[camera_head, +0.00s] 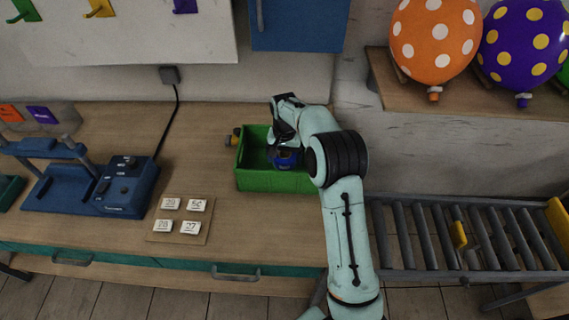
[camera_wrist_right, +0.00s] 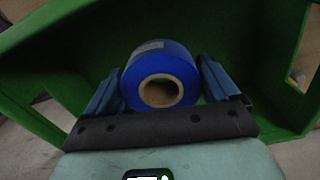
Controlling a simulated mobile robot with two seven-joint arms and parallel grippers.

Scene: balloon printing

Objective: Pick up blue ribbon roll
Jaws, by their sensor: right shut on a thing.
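The blue ribbon roll (camera_wrist_right: 150,52) has a brown cardboard core and sits between the two fingers of my right gripper (camera_wrist_right: 160,78) in the right wrist view. The fingers are shut on its sides. In the head view my right gripper (camera_head: 285,157) is over the green box (camera_head: 275,181), and the blue roll is mostly hidden by the hand. The green box walls (camera_wrist_right: 60,45) surround the roll in the wrist view. I cannot tell whether the roll touches the box floor. My left gripper is not in view.
A blue press machine (camera_head: 122,188) stands on the table to the left. A board with number cards (camera_head: 180,228) lies in front of it. A yellow and dark object (camera_head: 232,137) is beside the box. A roller conveyor (camera_head: 460,238) is at the right, below a balloon shelf (camera_head: 460,97).

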